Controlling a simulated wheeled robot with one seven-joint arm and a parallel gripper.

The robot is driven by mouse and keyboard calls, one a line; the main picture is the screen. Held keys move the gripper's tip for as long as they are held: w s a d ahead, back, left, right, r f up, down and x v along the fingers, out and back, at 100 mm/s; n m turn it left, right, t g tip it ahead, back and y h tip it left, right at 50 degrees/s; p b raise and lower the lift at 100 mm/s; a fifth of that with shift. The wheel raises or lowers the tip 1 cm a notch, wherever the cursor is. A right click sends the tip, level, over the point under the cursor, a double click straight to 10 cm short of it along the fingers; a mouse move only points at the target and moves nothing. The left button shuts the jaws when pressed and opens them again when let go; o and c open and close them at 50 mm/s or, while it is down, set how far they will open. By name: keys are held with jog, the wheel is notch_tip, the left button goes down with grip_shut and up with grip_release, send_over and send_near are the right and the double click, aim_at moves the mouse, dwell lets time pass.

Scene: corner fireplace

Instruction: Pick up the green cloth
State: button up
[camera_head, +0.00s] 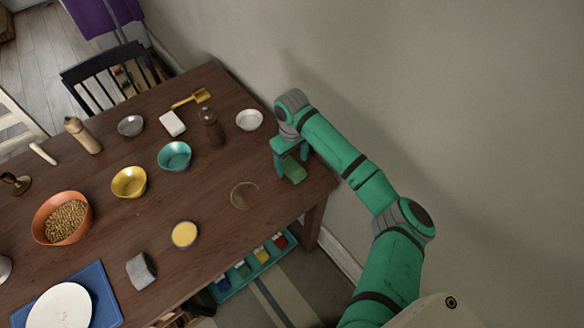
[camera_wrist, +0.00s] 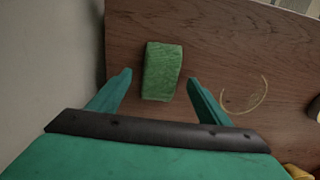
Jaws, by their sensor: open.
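The green cloth (camera_head: 294,171) is a small folded block lying on the wooden table near its right end. In the wrist view the cloth (camera_wrist: 162,71) lies between and just beyond the two fingertips, with bare wood around it. My gripper (camera_head: 291,168) is over the table's right end, pointing down at the cloth. In the wrist view my gripper (camera_wrist: 160,78) has its fingers spread, one to each side of the cloth, with a gap on both sides. Nothing is held. The head view partly hides the cloth behind the gripper.
The wall (camera_head: 420,90) is close beside the table (camera_head: 215,210). A white bowl (camera_head: 249,120), a brown bottle (camera_head: 212,127) and a teal bowl (camera_head: 174,156) stand to the left. A faint ring mark (camera_head: 244,195) is on the wood nearby. A teal tray (camera_head: 238,280) with colored items is below.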

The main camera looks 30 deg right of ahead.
jog(key=shift+f, duration=0.9)
jog(key=c, duration=1.1)
jog(key=shift+r, duration=0.1)
